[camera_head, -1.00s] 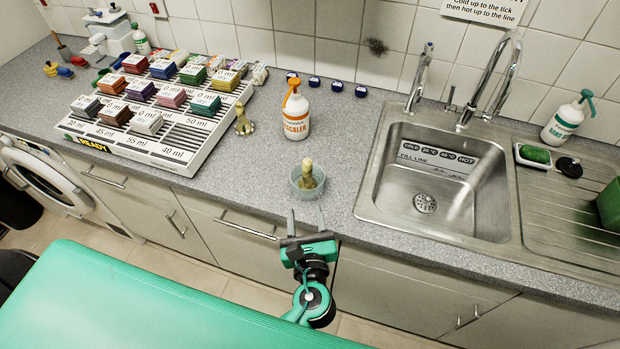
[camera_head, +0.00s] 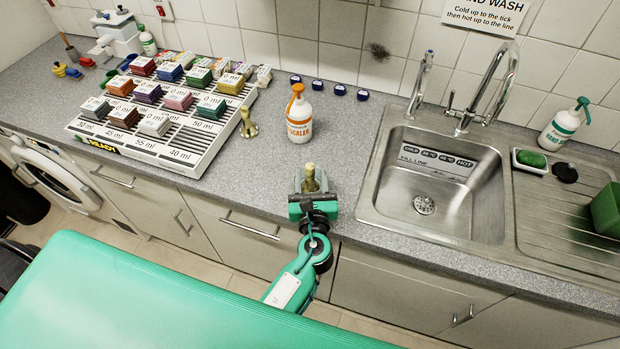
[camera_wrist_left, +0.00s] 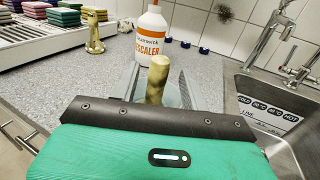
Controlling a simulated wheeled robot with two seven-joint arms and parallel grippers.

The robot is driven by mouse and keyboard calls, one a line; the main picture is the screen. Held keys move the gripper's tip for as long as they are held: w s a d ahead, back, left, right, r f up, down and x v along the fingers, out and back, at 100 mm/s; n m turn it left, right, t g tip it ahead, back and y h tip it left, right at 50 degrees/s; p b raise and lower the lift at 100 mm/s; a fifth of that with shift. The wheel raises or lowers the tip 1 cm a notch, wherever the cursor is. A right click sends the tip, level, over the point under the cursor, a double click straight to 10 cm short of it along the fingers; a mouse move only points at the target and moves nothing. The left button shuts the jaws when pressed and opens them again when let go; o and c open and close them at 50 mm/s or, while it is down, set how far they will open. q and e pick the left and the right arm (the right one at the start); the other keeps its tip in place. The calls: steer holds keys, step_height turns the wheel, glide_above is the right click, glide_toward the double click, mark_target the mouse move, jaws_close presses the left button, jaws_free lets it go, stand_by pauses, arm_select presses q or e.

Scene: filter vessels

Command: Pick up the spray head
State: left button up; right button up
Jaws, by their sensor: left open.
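A second, similar brass-coloured piece (camera_head: 248,124) stands on the counter beside the rack. My right gripper is not in view.
A white rack (camera_head: 205,150) with coloured blocks is at left. The steel sink (camera_head: 385,200) is at right. Several dark blue caps lie near the wall.

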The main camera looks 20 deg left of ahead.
mark_target(310, 172)
arm_select(q)
steer(key=p+x, duration=0.1)
steer(key=x, duration=0.2)
steer(key=shift+w+a+r, duration=0.1)
steer(key=shift+w+a, duration=0.05)
steer(key=shift+w, duration=0.1)
jaws_close()
